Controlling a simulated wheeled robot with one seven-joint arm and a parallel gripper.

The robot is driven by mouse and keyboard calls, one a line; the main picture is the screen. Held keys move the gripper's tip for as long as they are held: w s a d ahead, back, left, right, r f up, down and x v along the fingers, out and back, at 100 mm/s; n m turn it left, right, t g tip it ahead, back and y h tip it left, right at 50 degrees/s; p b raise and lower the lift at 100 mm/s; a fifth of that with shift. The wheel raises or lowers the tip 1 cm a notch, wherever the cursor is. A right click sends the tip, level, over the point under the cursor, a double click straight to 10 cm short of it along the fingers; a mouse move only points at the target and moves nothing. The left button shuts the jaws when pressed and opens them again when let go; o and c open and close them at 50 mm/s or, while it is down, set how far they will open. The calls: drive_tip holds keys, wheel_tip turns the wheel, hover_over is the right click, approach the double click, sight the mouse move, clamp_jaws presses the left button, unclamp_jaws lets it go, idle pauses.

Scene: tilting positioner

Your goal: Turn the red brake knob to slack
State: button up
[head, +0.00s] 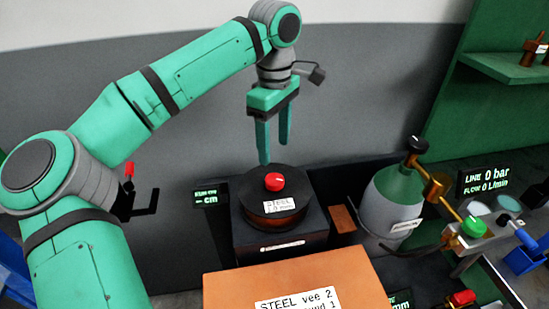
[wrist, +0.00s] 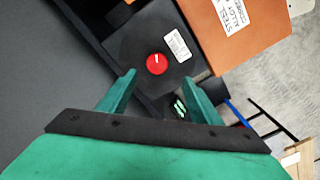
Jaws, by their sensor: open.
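A red knob (head: 275,182) with a pale mark sits on top of a dark round reel (head: 262,212) that carries a white label starting "STEEL". The reel stands on a dark block (head: 285,243). In the wrist view the knob (wrist: 157,64) shows from above, with its white pointer line, beyond my fingertips. My gripper (head: 274,153) is open and empty, pointing down above the reel and apart from the knob. In the wrist view its two green fingers (wrist: 168,79) stand spread, one to each side of the knob's lower edge.
An orange-brown block (head: 300,278) labelled "STEEL vee 2" stands in front. A green-grey gas cylinder (head: 393,203) with brass fittings is at right, beside a green knob (head: 473,227) and a "LINE 0 bar" display (head: 484,181). Another red knob (head: 462,298) lies low right. A small display (head: 207,197) stands left.

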sight(274, 179)
drive_tip(key=f, duration=1)
drive_tip(key=shift+w+a+f, duration=0.15)
drive_tip(key=shift+w+a, duration=0.1)
drive_tip(key=shift+w, duration=0.15)
drive_tip(key=shift+d+f, duration=0.25)
drive_tip(key=shift+d, duration=0.05)
drive_tip(key=shift+s+a, duration=0.1)
drive_tip(key=c, duration=1)
